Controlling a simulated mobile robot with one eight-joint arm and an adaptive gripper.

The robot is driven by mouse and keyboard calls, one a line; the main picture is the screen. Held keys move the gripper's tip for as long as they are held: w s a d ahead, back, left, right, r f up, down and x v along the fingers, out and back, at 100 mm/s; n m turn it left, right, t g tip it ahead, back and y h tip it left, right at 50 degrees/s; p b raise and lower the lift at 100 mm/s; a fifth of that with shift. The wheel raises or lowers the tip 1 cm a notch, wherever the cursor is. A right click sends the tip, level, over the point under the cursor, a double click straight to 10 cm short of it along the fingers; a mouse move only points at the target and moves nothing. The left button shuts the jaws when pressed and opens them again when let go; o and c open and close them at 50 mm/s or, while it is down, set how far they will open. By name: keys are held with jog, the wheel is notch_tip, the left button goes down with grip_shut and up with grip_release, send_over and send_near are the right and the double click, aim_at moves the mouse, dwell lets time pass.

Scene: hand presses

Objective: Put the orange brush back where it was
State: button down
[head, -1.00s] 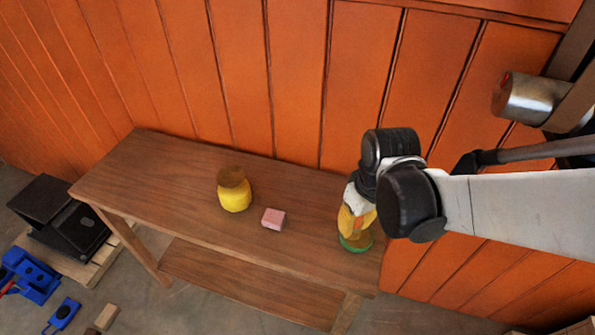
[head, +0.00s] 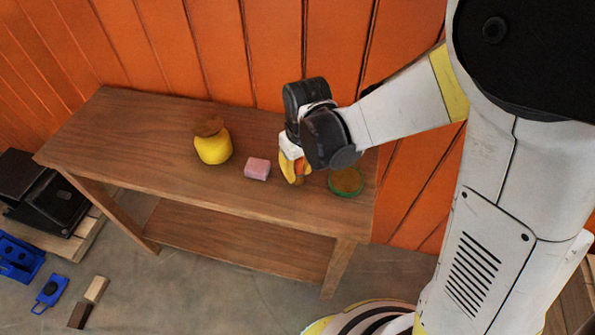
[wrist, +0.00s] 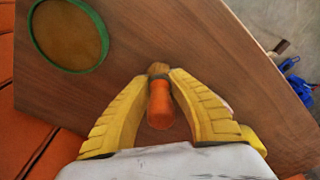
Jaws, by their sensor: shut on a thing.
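The orange brush (wrist: 160,106) is between the two yellow fingers of my gripper (wrist: 160,82) in the wrist view, its tan tip pointing away from the palm. My gripper is shut on it. In the head view my gripper (head: 294,174) points down over the wooden table (head: 120,135), between a pink block and a round green-rimmed dish. The brush is mostly hidden by the fingers there, and I cannot tell whether it touches the tabletop.
The green-rimmed dish (head: 347,182) with a brown inside lies at the table's right end. The pink block (head: 257,169) and a yellow pot (head: 213,145) with a brown top stand to the left. An orange wall (head: 230,50) runs behind. The table's left end is clear.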

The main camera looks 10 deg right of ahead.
aim_at(301, 173)
jog(key=c, duration=1.3)
grip_release()
notch_tip(301, 173, up, 12)
jog(key=s+p, duration=0.1)
jog(key=p, duration=0.4)
jog(key=s+d+r+m+t, duration=0.5)
jog(key=s+d+r, duration=0.4)
jog(key=d, duration=0.4)
jog(key=shift+s+d+r+t+h, duration=0.2)
jog(key=shift+s+d+t+h, duration=0.15)
jog(key=shift+s+t, duration=0.2)
